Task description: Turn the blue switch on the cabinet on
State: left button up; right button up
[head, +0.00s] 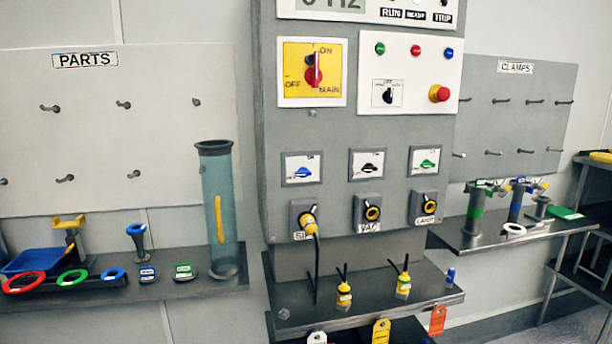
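The grey cabinet (333,140) stands in the middle of the head view. The blue switch (303,172) sits on a white plate at the left of a row of three on the cabinet front. Its handle looks roughly level, and I cannot read the small marks on the plate. A black switch (367,168) and a green switch (427,163) are to its right. Neither of my grippers is in view, and nothing covers the blue switch.
A red main switch (313,72) on a yellow plate and a red button (439,93) are above. A yellow plug (308,222) with a cable is in the left socket below. A shelf (372,310) juts out below the cabinet. A tall clear tube (219,205) stands left.

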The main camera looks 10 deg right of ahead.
aim_at(303, 172)
jog(key=u, duration=0.1)
jog(key=i, duration=1)
jog(key=z, duration=0.1)
